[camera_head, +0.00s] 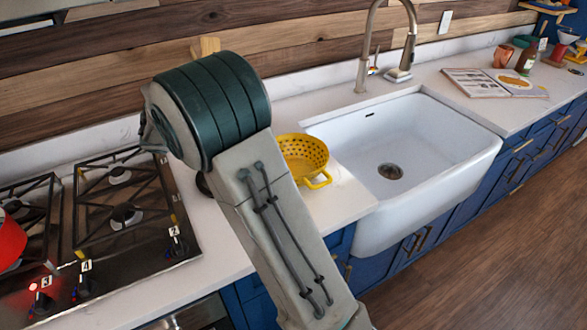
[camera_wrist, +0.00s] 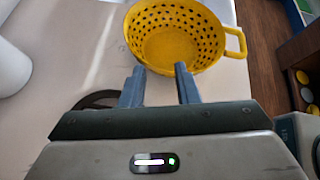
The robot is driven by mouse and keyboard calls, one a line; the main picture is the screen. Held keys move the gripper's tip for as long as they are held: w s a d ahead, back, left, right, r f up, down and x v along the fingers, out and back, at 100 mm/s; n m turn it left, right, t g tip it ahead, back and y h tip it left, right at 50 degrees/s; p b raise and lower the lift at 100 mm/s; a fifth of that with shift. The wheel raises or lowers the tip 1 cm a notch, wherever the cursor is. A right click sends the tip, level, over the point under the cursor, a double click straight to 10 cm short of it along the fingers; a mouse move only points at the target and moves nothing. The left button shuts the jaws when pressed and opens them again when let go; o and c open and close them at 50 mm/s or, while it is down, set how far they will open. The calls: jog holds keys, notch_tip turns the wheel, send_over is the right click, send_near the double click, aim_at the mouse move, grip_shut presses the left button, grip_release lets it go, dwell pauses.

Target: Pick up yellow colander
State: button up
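The yellow colander (camera_head: 303,157) stands upright on the white counter between the stove and the sink, with one handle toward the counter's front edge. My arm hides its left part in the head view. In the wrist view the colander (camera_wrist: 178,38) is at the top, its bowl open toward the camera and a handle at right. My gripper (camera_wrist: 160,72) is open, its two fingers apart and pointing at the colander's near side. The fingertips overlap the near rim in the picture; I cannot tell if they touch it. My gripper is hidden in the head view.
The white sink (camera_head: 400,150) with its faucet (camera_head: 385,45) is right of the colander. The black stove (camera_head: 95,225) with a red pot (camera_head: 10,240) is at left. An open book (camera_head: 495,83) lies on the counter beyond the sink. Some bare counter (camera_head: 345,197) lies in front of the colander.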

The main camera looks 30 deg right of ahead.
jog(key=w+a+f+n+t+h, duration=0.1)
jog(key=w+a+f+n+h, duration=0.15)
jog(key=w, duration=0.25)
jog(key=shift+n, duration=0.65)
jog(key=shift+r+p+x, duration=0.1)
jog(key=shift+p+x, duration=0.65)
jog(key=shift+x, duration=2.75)
jog(key=shift+r+p+x, duration=0.15)
jog(key=shift+p+x, duration=0.55)
jog(key=shift+x, duration=2.75)
grip_shut()
